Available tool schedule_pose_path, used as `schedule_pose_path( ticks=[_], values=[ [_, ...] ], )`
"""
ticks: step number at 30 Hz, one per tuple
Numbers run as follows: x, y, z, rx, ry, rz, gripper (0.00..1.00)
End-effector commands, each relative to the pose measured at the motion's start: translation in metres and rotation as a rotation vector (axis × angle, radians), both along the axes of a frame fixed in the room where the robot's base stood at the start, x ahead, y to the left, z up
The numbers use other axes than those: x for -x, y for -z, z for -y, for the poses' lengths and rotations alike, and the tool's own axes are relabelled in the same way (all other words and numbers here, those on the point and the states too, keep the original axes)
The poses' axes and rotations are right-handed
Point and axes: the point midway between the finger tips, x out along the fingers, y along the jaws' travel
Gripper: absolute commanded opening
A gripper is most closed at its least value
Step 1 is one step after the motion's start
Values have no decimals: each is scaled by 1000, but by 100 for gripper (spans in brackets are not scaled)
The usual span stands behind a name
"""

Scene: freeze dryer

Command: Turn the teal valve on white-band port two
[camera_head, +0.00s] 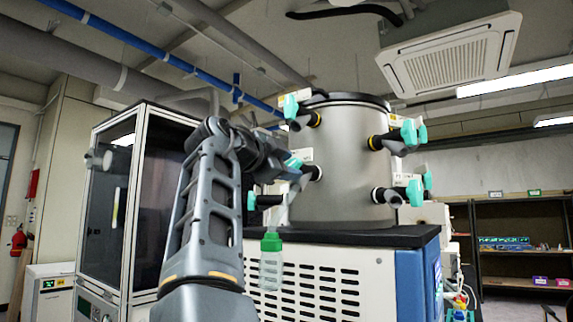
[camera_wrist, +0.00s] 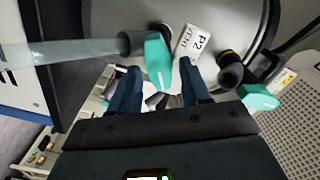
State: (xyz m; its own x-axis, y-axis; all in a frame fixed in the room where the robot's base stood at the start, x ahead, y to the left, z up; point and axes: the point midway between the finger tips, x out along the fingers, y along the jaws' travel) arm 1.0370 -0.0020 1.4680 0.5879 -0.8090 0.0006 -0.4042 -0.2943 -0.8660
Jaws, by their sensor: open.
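The steel drum (camera_head: 340,165) of the freeze dryer carries several side ports with teal valve handles. In the wrist view, a teal valve handle (camera_wrist: 157,62) lies just ahead of and between my fingers, beside a white label (camera_wrist: 194,42) reading "P2 VENT". My gripper (camera_wrist: 160,88) is open, with one finger on each side of the handle's line; contact cannot be told. In the head view, my gripper (camera_head: 283,163) is at the drum's left side, partly hiding a teal handle (camera_head: 293,161) by a white label (camera_head: 306,155).
A yellow-band port (camera_wrist: 230,66) with a teal handle (camera_wrist: 258,97) is right of my gripper in the wrist view. A clear tube (camera_wrist: 75,52) runs leftward from the P2 port. A green-capped flask (camera_head: 271,265) hangs below. A glass-doored cabinet (camera_head: 128,200) stands left.

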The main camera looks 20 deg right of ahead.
Motion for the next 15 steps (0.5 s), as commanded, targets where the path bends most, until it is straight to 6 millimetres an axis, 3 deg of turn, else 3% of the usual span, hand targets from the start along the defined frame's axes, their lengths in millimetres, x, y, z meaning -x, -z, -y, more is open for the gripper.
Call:
schedule_pose_path(
  ticks=[2,15],
  values=[
    [0,0,0,0,0,0,44],
    [0,0,0,-1,0,-1,2]
  ],
)
